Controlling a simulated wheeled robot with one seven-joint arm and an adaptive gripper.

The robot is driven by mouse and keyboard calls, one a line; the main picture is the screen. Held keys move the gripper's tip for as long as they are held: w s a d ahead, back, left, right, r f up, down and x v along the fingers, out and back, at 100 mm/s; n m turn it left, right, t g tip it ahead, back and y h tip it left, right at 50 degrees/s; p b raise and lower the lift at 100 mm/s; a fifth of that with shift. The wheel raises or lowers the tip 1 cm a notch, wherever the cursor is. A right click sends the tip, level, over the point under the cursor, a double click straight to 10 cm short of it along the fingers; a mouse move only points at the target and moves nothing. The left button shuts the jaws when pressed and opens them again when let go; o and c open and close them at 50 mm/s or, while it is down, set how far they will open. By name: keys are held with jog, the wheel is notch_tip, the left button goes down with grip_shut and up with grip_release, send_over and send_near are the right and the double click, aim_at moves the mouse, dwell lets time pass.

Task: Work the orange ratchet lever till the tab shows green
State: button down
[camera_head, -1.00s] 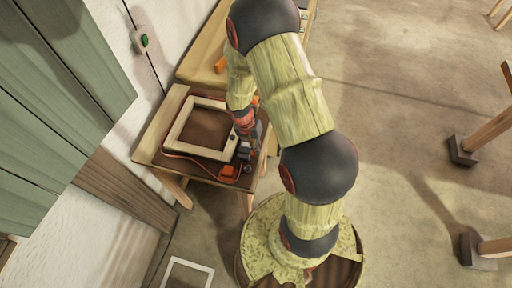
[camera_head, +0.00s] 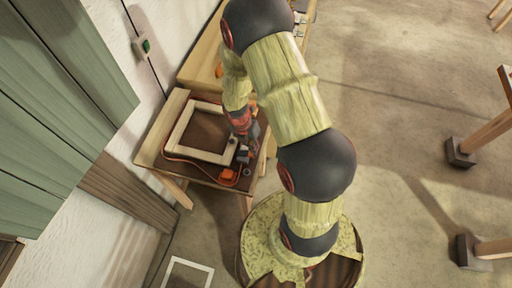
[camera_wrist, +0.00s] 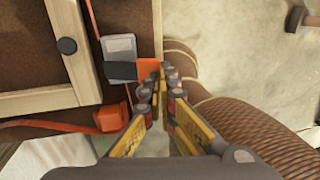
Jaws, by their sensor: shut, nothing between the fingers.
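The orange ratchet lever (camera_wrist: 149,67) shows in the wrist view as a small orange block beside a black piece and a grey housing (camera_wrist: 118,47). My gripper (camera_wrist: 163,76) is shut and empty, its fingertips at the lever's right side; I cannot tell if they touch it. In the head view my gripper (camera_head: 246,146) is over the right side of the bench, largely covering the ratchet. An orange strap (camera_wrist: 45,127) runs to an orange block (camera_wrist: 109,118), also seen in the head view (camera_head: 228,174). I cannot make out the tab or its colour.
A pale wooden frame (camera_head: 183,136) lies on the brown bench (camera_head: 148,154), with the strap around it. A dark knob (camera_wrist: 67,46) sits on the frame. A wall stands to the left. Wooden legs with dark feet (camera_head: 460,152) stand at right; open floor lies between.

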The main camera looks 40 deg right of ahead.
aim_at(246, 153)
jog(key=p+v, duration=0.1)
jog(key=v, duration=1.1)
jog(key=shift+w+a, duration=0.25)
jog(key=shift+w, duration=0.15)
jog(key=shift+f, duration=0.15)
jog(key=s+a+r+m+t+b, duration=0.3)
jog(key=s+r+m+b, duration=0.3)
jog(key=m+b, duration=0.3)
jog(key=s+a+r+m+t+y+b, duration=0.1)
jog(key=s+a+r+m+t+b, duration=0.3)
jog(key=m+b, duration=0.6)
jog(key=s+a+r+m, duration=0.2)
jog(key=s+r+m, duration=0.1)
jog(key=m, duration=0.3)
jog(key=shift+m+t+y, duration=0.3)
